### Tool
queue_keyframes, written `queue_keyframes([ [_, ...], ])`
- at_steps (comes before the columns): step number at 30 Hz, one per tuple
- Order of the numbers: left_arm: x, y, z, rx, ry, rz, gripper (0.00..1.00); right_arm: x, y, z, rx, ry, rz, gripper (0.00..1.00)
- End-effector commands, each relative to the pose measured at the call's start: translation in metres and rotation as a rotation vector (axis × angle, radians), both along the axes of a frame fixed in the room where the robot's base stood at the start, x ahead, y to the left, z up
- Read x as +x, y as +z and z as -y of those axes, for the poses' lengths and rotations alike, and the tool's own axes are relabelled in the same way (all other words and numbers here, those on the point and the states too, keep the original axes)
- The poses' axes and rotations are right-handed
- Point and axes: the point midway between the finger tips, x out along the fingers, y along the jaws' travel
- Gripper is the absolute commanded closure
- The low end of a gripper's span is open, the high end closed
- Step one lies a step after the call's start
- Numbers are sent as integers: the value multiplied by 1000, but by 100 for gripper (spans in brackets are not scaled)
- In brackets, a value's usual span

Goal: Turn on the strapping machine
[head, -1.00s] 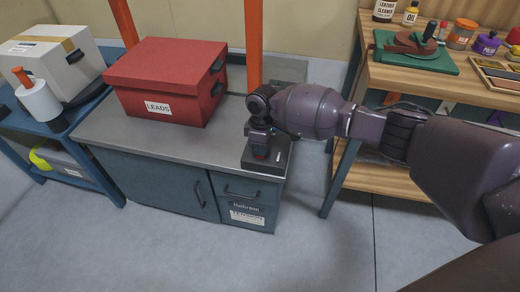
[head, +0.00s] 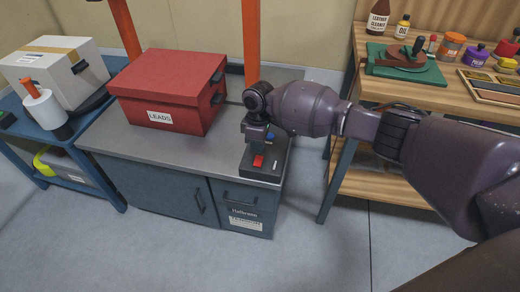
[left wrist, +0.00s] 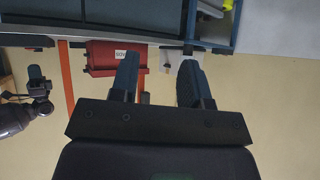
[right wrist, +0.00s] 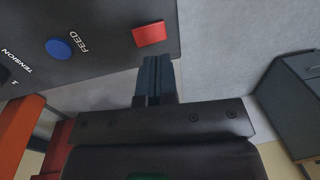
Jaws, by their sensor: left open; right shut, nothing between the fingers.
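The strapping machine (head: 165,190) is a blue-grey cabinet with a grey top and orange uprights. Its black control panel (head: 262,173) sits at the right end of the top. A red switch (head: 258,161) and a blue button (head: 270,136) are on it. My right gripper (head: 258,146) is shut and empty, just above the panel near the red switch. My left gripper (left wrist: 161,72) is open and empty, away from the panel.
A red box labelled LEADS (head: 170,90) stands on the machine's top. A blue cart (head: 75,143) with a white box (head: 52,68) is at the left. A wooden workbench (head: 420,90) with tools and jars is at the right. The floor in front is clear.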

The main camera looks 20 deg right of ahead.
Motion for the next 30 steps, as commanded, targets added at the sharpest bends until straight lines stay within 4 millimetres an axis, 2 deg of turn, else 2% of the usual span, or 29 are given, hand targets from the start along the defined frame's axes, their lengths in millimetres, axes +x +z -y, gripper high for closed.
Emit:
queue_keyframes([
  [1, 0, 4, 1, -3, 1, 4, 57, 1, 18, 0, 1, -1, 9, 100],
  [9, -7, 10, 2, -10, 14, -4, 57, -5, 66, -4, 1, 1, 6, 100],
  [12, -10, 11, 2, -10, 17, -6, 57, -7, 77, -5, 1, 0, 3, 100],
  [18, -8, 15, 2, -10, 16, 0, 57, -9, 89, -6, 0, 0, 0, 100],
  [30, -7, 16, 1, -5, 10, 2, 57, -9, 90, -6, 0, 0, -2, 100],
])
